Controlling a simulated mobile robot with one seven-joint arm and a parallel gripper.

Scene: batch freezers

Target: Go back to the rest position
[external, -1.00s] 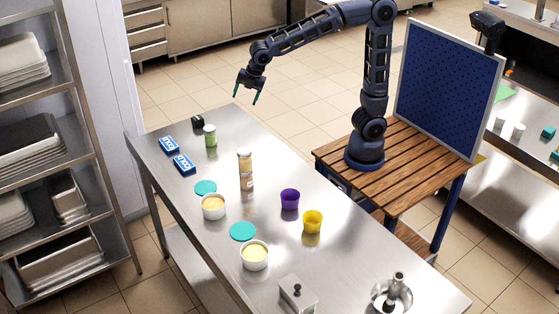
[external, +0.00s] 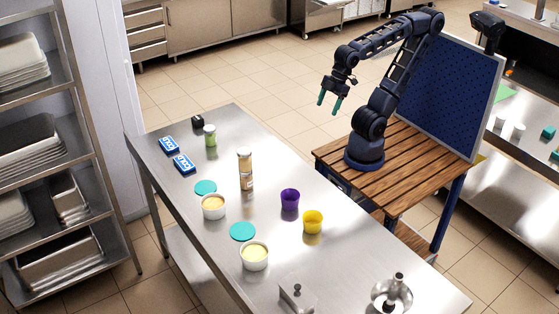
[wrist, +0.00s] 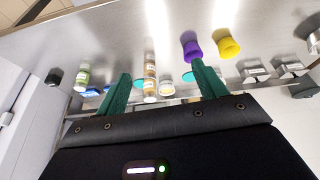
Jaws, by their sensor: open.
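My gripper (external: 329,104) is open and empty, with its green fingers pointing down in the external view. It hangs in the air beyond the far edge of the steel table (external: 262,140), on the side of my wooden-topped base. In the wrist view the two green fingers of my gripper (wrist: 160,90) stand apart with nothing held between them. The arm is folded back, its elbow high above the base.
On the table stand a green-filled jar (external: 210,136), a taller tan jar (external: 246,175), blue boxes (external: 184,163), white tubs (external: 254,256) with teal lids (external: 243,231), a purple cup (external: 290,199) and a yellow cup (external: 312,222). A shelf rack (external: 75,140) stands left. A blue pegboard (external: 450,90) stands behind the arm.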

